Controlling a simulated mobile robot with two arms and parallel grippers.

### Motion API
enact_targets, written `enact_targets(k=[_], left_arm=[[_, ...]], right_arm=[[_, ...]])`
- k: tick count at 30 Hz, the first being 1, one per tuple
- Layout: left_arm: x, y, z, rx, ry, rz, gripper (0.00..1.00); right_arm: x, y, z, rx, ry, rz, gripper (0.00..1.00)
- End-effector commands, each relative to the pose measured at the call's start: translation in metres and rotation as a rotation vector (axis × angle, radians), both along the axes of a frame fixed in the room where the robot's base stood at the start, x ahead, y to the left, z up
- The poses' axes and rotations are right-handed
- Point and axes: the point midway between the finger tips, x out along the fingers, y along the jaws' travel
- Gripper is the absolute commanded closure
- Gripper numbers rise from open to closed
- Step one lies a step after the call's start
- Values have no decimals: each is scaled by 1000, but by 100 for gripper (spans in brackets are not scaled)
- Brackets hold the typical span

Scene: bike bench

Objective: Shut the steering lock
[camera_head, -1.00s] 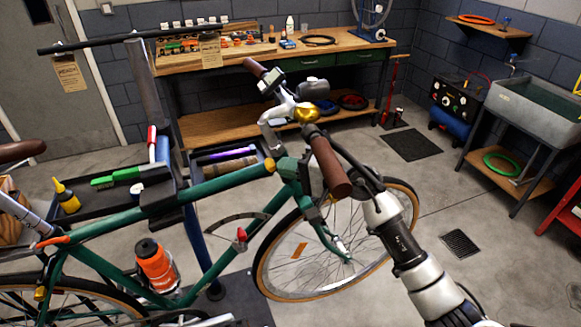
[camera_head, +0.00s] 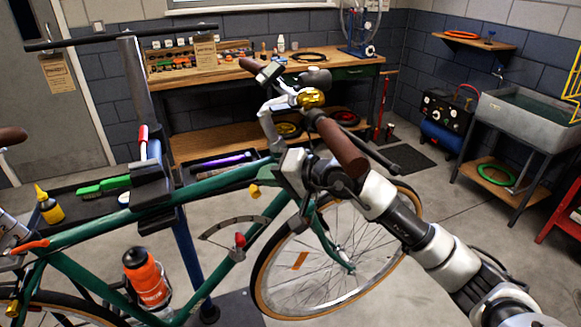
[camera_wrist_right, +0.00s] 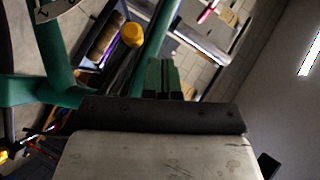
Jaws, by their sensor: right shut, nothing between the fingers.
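The green bicycle (camera_head: 215,181) stands clamped, its front wheel (camera_head: 330,265) to the right. A yellow-tipped part (camera_head: 255,191), which looks like the steering lock's lever, is just below the top tube near the head tube. Its yellow tip also shows in the right wrist view (camera_wrist_right: 131,35). My right gripper (camera_head: 290,172) is shut and empty at the head tube, right of the yellow tip and apart from it. It hides most of the head tube and the lever's root. Whether the lock is engaged I cannot tell.
Brown-gripped handlebars (camera_head: 341,146) and cables are close above my right gripper. A curved scale with a red knob (camera_head: 240,240) is below the top tube. A tool tray (camera_head: 90,205) and workbench (camera_head: 225,80) are behind. Open floor is to the right.

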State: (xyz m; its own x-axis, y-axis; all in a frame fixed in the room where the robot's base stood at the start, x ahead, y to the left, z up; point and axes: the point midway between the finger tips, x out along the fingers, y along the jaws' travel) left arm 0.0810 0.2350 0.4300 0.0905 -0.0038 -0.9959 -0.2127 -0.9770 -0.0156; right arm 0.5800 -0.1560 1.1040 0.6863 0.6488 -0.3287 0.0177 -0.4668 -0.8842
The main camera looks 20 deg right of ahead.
Motion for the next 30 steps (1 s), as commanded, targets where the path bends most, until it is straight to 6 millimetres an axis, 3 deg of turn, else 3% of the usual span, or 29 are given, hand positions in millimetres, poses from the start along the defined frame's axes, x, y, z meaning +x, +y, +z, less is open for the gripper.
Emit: enact_targets(k=[16, 30], left_arm=[[0, 0, -14, 0, 0, 0, 41], [0, 0, -14, 0, 0, 0, 41]], right_arm=[[1, -15, -1, 1, 3, -1, 100], [0, -16, 1, 3, 3, 0, 100]])
